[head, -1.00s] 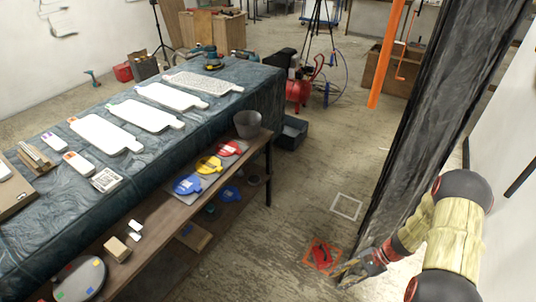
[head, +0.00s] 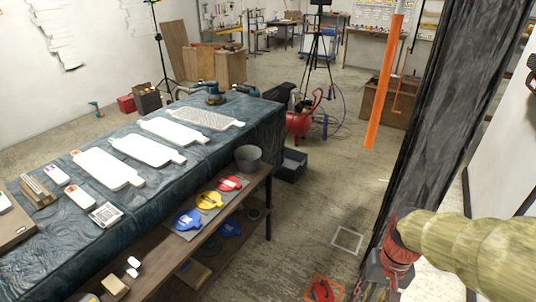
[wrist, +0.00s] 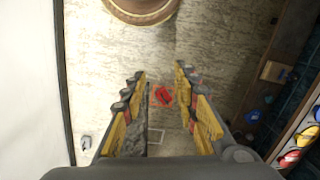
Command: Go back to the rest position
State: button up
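My gripper (wrist: 160,76) is open and empty in the wrist view, its two yellow-and-black fingers apart above the floor. In the head view, my gripper (head: 378,280) shows only partly at the lower right, below the red wrist joint, beside a dark upright post. A red object on an orange-red square (head: 323,290) lies on the floor at the bottom of the head view. It also shows small between the fingers in the wrist view (wrist: 163,96), well below them.
A cloth-covered table (head: 150,190) with white boards stands at the left. A wooden shelf (head: 165,262) along its side bears coloured discs and a grey bucket (head: 248,157). An orange bar (head: 384,90) hangs near the post. The floor between table and post is largely clear.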

jog(key=s+a+r+n+t+p, duration=0.1)
jog(key=s+a+r+t, duration=0.1)
jog(key=r, duration=0.7)
jog(key=s+a+r+n+t+h+p, duration=0.1)
jog(key=s+a+r+n+t, duration=0.1)
jog(key=r, duration=0.6)
jog(key=shift+s+a+r+n+t, duration=0.35)
jog(key=shift+s+a+t, duration=0.3)
jog(key=shift+a+t, duration=0.5)
